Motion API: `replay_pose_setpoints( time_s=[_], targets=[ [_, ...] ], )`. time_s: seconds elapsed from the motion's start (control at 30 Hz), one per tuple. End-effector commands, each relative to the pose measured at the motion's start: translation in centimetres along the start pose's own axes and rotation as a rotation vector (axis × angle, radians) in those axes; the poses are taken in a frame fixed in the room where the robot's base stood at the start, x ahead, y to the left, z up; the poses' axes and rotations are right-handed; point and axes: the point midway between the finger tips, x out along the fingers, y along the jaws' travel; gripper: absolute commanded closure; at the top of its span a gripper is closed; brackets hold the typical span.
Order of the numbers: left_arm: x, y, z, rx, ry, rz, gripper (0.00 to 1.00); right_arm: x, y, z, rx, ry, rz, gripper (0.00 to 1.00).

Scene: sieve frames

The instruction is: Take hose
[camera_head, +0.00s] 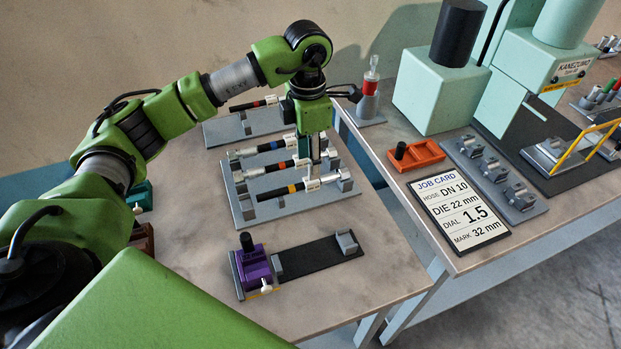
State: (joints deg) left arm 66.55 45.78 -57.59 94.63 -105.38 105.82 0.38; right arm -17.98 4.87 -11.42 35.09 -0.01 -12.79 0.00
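Several black hoses with metal ends and white tags lie across grey racks on the left table. The front rack (243,211) holds a blue-banded hose (264,148), an orange-banded hose (270,169) and a yellow-banded hose (277,192). A red-banded hose (246,106) lies on the rack behind. My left gripper (318,165) points down over the right part of the front rack, close to the tagged hose ends. Its fingertips are small and dark; I cannot tell whether they are open or touch a hose. My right gripper is out of view.
A purple clamp (254,264) and black fixture plate (317,258) stand at the table's front. Bare tabletop lies left of the purple clamp.

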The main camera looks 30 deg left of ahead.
Motion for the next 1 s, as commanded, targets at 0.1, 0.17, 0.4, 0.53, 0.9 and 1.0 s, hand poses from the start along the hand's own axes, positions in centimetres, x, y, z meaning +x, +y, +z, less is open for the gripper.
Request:
replay_pose_setpoints(
  time_s=[0.1,0.17,0.4,0.53,0.9,1.0],
  targets=[
    [1.1,0.0,0.0,0.0,0.001,0.0,0.6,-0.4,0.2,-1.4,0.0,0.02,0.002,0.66],
    [1.4,0.0,0.0,0.0,0.001,0.0,0.6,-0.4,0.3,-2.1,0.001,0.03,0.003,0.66],
    [4.0,0.3,0.6,0.0,0.004,-0.003,0.6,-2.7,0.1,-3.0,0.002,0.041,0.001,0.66],
    [5.9,0.3,0.6,0.0,0.003,-0.002,0.6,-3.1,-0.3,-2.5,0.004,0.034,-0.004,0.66],
    [6.6,0.4,0.7,0.001,0.0,0.001,0.76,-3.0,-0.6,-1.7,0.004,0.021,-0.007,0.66],
    [6.6,0.4,0.7,0.001,0.0,0.001,1.0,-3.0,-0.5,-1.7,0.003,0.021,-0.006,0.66]
  ],
)
